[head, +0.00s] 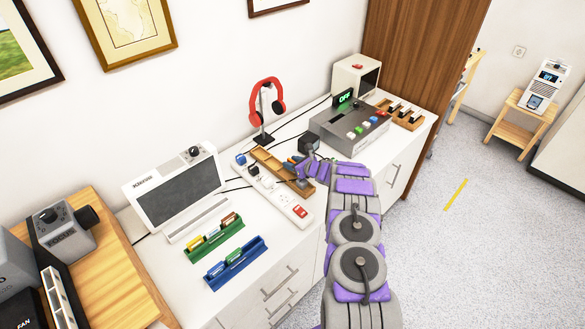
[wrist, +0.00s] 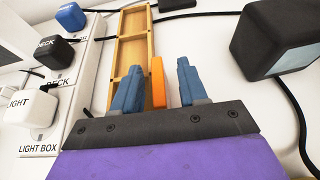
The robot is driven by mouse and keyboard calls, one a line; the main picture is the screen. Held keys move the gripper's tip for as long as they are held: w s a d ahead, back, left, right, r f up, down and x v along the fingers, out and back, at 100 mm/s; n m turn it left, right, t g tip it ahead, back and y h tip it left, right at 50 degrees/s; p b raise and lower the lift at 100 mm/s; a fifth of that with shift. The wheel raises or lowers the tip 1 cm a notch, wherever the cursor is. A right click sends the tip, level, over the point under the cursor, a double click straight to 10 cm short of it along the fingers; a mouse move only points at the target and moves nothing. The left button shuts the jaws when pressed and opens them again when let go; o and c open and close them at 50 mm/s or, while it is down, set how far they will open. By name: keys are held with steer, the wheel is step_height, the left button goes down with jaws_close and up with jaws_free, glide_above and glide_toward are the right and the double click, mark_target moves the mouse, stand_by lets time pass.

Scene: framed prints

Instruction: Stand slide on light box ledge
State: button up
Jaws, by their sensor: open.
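The light box (head: 178,190) is a white unit with a dark screen, standing on the white cabinet top at left of centre in the head view. Its ledge (head: 196,220) is a pale strip along the bottom front and looks empty. My gripper (head: 296,163) is over the wooden tray (head: 266,158), right of the light box. In the wrist view its two blue fingers (wrist: 158,78) are apart, with an orange slide (wrist: 158,84) upright between them. Gaps show on both sides of the slide. The wooden tray (wrist: 131,50) runs away behind it, and its visible compartments look empty.
A green rack (head: 213,240) and a blue rack (head: 236,262) hold several slides before the light box. A power strip (head: 282,200) with labelled plugs (wrist: 38,108) lies beside the tray. A dark block (wrist: 278,38), headphones (head: 265,105) and a grey deck (head: 345,130) stand nearby.

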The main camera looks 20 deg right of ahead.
jaws_close()
stand_by(0.5)
